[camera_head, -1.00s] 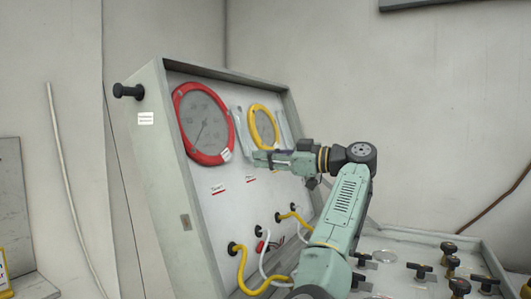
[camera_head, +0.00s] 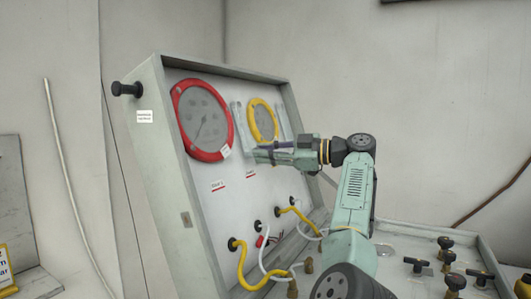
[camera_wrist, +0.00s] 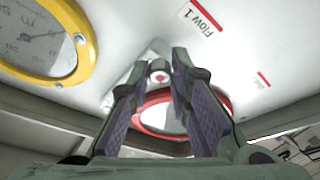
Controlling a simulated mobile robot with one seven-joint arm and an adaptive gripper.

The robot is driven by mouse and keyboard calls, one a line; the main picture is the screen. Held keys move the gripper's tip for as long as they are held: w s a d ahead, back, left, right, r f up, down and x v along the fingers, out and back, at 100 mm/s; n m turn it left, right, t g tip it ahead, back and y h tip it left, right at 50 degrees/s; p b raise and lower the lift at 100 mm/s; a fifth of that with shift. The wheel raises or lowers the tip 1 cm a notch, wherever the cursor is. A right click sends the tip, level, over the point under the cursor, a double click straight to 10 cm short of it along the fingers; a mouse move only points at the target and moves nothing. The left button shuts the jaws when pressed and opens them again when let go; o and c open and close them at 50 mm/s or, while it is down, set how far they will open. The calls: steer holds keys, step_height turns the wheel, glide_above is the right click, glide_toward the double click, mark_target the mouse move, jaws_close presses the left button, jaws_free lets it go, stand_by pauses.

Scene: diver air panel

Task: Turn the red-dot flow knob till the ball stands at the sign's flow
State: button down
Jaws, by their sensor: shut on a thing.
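The flow knob with a red dot (camera_wrist: 160,76) sits on the sloped panel, between the fingertips of my gripper (camera_wrist: 166,80) in the wrist view. The fingers are shut on it. In the head view my gripper (camera_head: 258,154) reaches the panel from the right and hides the knob. A clear flow tube (camera_head: 241,128) stands between the red and yellow gauges; I cannot make out its ball. The sign (camera_head: 4,272) is cut off at the left edge of the head view, with only part of its text showing.
A red-rimmed gauge (camera_head: 203,120) and a yellow-rimmed gauge (camera_head: 262,121) are on the panel. A Flow 1 label (camera_wrist: 201,17) shows near the fingers. Yellow hoses (camera_head: 240,262) and white hoses loop below. Black valve handles (camera_head: 446,255) stand on the lower right box.

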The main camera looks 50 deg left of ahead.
steer(key=c, duration=1.5)
jaws_free()
steer(key=shift+o, duration=0.2)
steer(key=shift+d, duration=0.1)
steer(key=v, duration=0.7)
steer(key=shift+w+d, duration=0.15)
steer(key=shift+d, duration=0.05)
stand_by(0.8)
